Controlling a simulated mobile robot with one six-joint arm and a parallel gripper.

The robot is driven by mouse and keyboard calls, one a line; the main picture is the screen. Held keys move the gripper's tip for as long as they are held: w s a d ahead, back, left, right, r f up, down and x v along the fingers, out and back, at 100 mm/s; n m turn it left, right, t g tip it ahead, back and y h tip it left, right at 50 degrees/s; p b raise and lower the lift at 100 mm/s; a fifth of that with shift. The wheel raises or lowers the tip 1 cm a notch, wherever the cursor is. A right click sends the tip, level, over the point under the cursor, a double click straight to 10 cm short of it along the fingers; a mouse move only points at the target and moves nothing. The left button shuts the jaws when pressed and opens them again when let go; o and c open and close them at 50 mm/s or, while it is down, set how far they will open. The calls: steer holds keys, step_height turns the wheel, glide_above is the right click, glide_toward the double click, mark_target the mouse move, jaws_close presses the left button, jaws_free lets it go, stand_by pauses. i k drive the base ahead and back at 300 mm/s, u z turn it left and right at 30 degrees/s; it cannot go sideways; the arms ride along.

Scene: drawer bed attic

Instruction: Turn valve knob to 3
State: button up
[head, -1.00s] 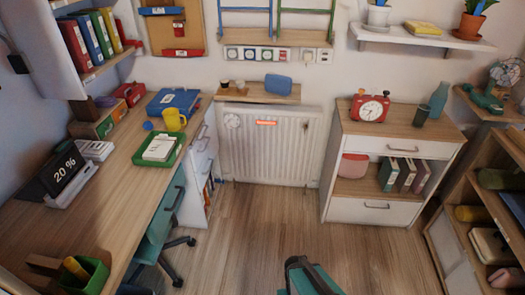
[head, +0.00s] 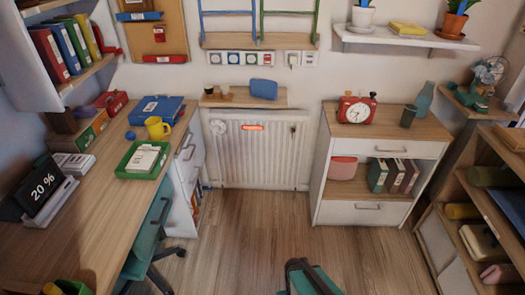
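A teal and dark part of my arm (head: 318,280) shows at the bottom centre, over the floor and well apart from the radiator. My gripper cannot be made out in this view.
A desk (head: 105,205) with a green tray (head: 143,160) and a teal chair (head: 150,235) stands at left. A cabinet (head: 365,212) stands right of the radiator, and shelves (head: 470,235) at far right. A wall shelf (head: 243,100) hangs above the radiator. The middle floor (head: 250,235) is clear.

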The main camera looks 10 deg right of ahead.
mark_target(217, 129)
steer(key=i, duration=0.85)
steer(key=u, duration=0.05)
